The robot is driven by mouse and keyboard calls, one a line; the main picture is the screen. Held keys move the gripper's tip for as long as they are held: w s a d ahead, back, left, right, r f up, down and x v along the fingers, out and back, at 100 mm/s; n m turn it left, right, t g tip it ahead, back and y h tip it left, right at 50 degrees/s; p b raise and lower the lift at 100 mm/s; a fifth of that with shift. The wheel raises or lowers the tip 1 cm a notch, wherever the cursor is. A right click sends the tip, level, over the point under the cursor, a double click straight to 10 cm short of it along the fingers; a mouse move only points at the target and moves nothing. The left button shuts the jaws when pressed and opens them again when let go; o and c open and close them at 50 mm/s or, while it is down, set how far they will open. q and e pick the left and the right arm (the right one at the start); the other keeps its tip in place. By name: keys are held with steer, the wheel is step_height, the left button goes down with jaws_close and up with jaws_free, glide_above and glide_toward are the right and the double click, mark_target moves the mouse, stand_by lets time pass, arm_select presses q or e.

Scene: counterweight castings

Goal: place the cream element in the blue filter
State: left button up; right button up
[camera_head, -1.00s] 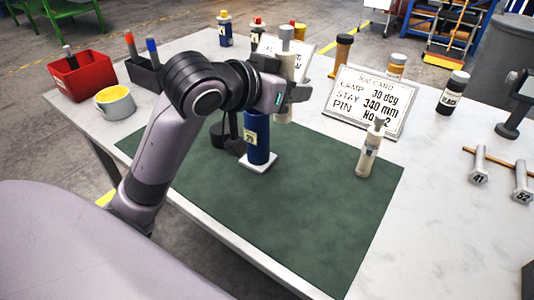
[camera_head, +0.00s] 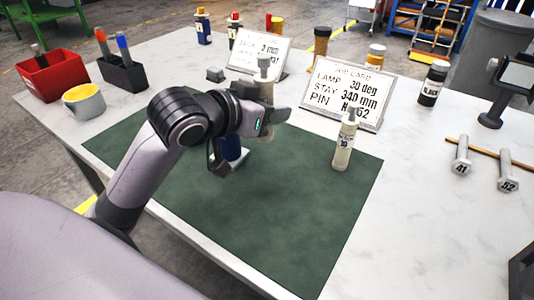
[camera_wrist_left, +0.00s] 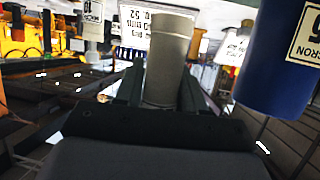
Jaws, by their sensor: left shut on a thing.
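My left gripper (camera_head: 268,118) is shut on a cream element (camera_head: 265,92) with a grey top, held upright above the mat. In the left wrist view its grey part (camera_wrist_left: 168,60) stands between the fingers. The blue filter (camera_head: 232,150) stands on a white base on the green mat, largely hidden behind my gripper and wrist. It is beside the held element in the left wrist view (camera_wrist_left: 275,65), with a MICRON label. A second cream element (camera_head: 343,150), labelled 10, stands on the mat to the right. My right gripper is not in view.
A job card (camera_head: 348,95) stands behind the mat, with another card (camera_head: 258,50) farther left. A red bin (camera_head: 52,76) and a cup (camera_head: 84,102) are at left. The front mat (camera_head: 270,220) is clear.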

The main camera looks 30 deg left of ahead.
arm_select(q)
step_height(320, 180, down, 9)
steer(key=shift+f+b, duration=0.15)
steer(key=shift+b, duration=0.9)
steer(key=shift+f, duration=0.1)
steer(key=o, duration=1.1)
